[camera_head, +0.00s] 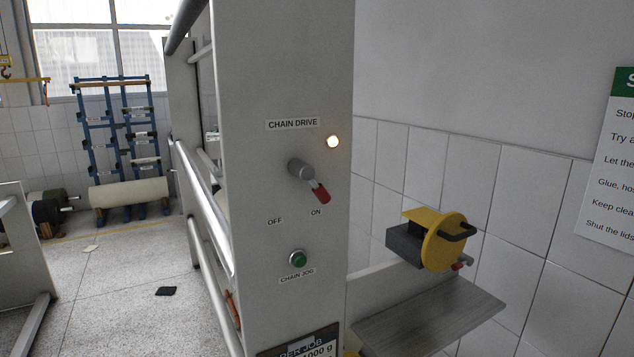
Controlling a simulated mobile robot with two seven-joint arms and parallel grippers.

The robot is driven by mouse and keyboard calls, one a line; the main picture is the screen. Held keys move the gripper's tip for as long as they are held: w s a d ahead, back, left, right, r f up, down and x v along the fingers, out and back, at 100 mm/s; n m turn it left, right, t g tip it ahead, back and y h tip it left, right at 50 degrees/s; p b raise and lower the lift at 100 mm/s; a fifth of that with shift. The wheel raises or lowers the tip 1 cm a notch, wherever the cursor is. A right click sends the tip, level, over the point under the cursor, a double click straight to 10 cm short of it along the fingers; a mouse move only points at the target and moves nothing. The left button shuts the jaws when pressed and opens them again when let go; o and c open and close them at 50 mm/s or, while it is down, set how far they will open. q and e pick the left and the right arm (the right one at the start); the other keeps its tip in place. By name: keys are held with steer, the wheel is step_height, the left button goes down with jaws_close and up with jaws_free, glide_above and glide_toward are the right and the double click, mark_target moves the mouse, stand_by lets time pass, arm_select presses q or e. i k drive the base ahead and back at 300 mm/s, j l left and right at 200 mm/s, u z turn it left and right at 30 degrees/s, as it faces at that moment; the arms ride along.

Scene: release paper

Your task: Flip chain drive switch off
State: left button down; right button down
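The chain drive switch (309,180) is a grey knob with a red-tipped lever on the front of a pale machine column (285,60). Its red tip points down and right, toward the ON label (316,212). The OFF label (274,222) is at the lower left of the knob. The CHAIN DRIVE label (292,124) is above it. A round lamp (333,142) beside that label is lit. Neither of my grippers is in view.
A green CHAIN JOG button (298,259) sits below the switch. A yellow tape dispenser (436,240) stands right of the column, above a grey shelf (425,320). Metal rails (203,210) run along the column's left. The space before the switch looks clear.

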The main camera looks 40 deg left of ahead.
mark_target(306, 172)
steer(key=i+l+u, duration=0.2)
steer(key=u, duration=0.2)
steer(key=i+l+u, duration=0.15)
steer(key=u, duration=0.25)
steer(key=i+l+u, duration=0.1)
steer(key=l+u, duration=0.3)
steer(key=i+l+u, duration=0.1)
steer(key=l+u, duration=0.65)
steer(key=l, duration=0.2)
